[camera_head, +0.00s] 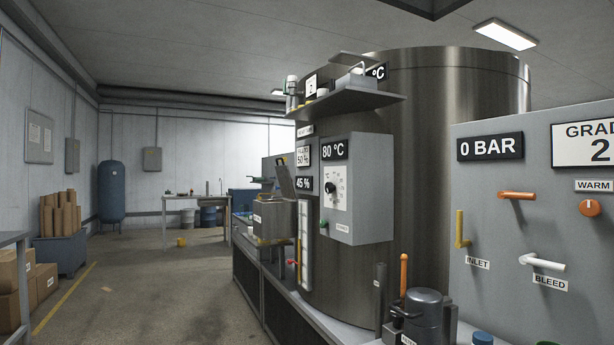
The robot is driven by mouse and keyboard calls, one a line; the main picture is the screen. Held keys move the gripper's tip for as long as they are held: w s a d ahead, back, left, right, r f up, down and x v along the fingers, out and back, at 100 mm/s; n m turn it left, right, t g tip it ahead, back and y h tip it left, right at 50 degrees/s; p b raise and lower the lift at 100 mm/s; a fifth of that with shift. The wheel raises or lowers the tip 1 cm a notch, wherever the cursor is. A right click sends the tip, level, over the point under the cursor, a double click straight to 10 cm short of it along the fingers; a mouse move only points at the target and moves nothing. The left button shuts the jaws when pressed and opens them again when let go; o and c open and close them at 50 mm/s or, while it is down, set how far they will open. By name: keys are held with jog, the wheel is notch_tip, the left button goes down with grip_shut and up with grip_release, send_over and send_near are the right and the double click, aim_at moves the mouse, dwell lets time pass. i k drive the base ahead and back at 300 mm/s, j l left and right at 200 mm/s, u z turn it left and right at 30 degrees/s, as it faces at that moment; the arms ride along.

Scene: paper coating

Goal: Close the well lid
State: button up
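A grey metal box (272,217) stands on the bench left of the big steel tank, with a small label on its front. A dark hinged flap (285,180) stands raised and tilted at its upper right, and looks like an open lid. Another small pale box (357,80) sits on the high shelf, with a thin flat plate (353,59) tilted above it. I cannot tell for certain which of these is the well lid. No readable label names a well. My gripper is not in view.
The steel tank (450,170) and a grey control box (357,190) rise above the bench. A panel (530,240) with handles and a knob fills the right. A lidded dark pot (424,312) stands low in front. The floor (165,295) at left is mostly open.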

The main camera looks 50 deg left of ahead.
aim_at(283, 175)
jog(key=u, duration=1.8)
jog(key=i+j+u, duration=0.3)
jog(key=i, duration=0.2)
jog(key=i+u, duration=0.3)
jog(key=i, duration=0.15)
jog(key=i+u, duration=0.2)
jog(key=i, duration=2.05)
jog(key=i+j+z, duration=0.15)
jog(key=i, duration=0.45)
jog(key=i+j, duration=0.1)
jog(key=i, duration=0.45)
jog(key=l+z, duration=0.05)
